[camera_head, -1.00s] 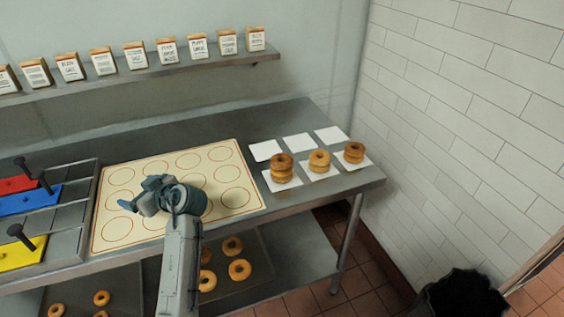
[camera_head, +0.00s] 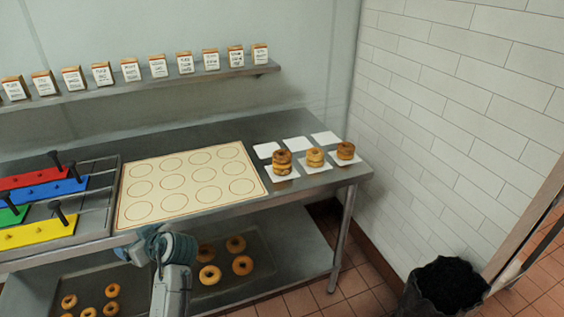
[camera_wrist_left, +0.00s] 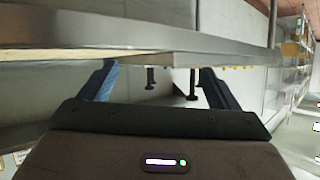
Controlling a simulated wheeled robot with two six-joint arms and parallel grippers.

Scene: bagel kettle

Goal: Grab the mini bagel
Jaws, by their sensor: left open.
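Small bagels (camera_head: 112,290) lie on the left tray of the lower shelf. Larger bagels (camera_head: 242,265) lie on the right tray of that shelf, and part of this tray is hidden by my arm. Three stacks of bagels (camera_head: 315,157) stand on white squares at the right end of the tabletop. My left gripper (camera_head: 138,254) is at the table's front edge, left of the larger bagels and above the small ones in the picture. In the left wrist view its two fingers (camera_wrist_left: 158,86) are apart with no bagel between them. My right gripper is not seen.
A cream mat with circles (camera_head: 190,183) lies empty on the table. A rack with coloured bars and black knobs (camera_head: 40,190) is at left. The tabletop's front edge (camera_head: 215,222) overhangs the lower shelf (camera_head: 290,255). A black bin (camera_head: 445,285) stands at right.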

